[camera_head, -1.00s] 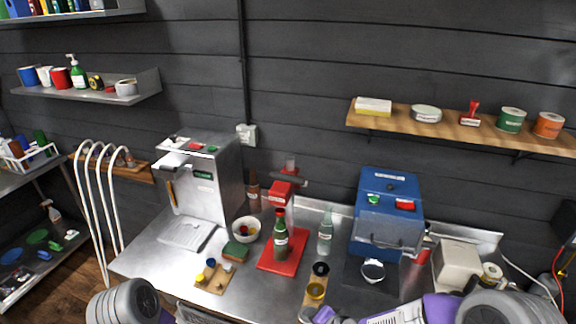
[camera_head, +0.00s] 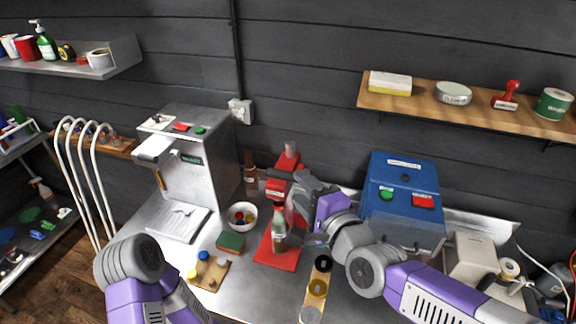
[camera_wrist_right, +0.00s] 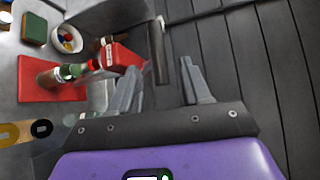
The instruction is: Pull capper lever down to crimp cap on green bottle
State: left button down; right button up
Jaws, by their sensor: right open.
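The red bottle capper stands on the steel counter, with a red base plate (camera_head: 266,249) and a red head (camera_head: 277,187). The green bottle (camera_head: 279,231) stands upright on the base plate, below the head. In the wrist view the bottle (camera_wrist_right: 70,73) has its neck close to the red head (camera_wrist_right: 117,57); whether the two touch is unclear. My right gripper (camera_head: 304,192) is open beside the capper head, with nothing clamped. Only my left arm's links show, not its gripper.
A blue machine (camera_head: 403,190) stands right of the capper, behind my right arm. A white bowl (camera_head: 242,215), a green sponge (camera_head: 231,242) and a brown bottle (camera_head: 251,175) are close on the left. The grey wall is just behind the counter.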

aim_at(291, 179)
jog(key=shift+p+x, duration=0.75)
jog(key=shift+x, duration=2.6)
jog(key=shift+s, duration=0.1)
jog(key=shift+c, duration=0.3)
grip_shut()
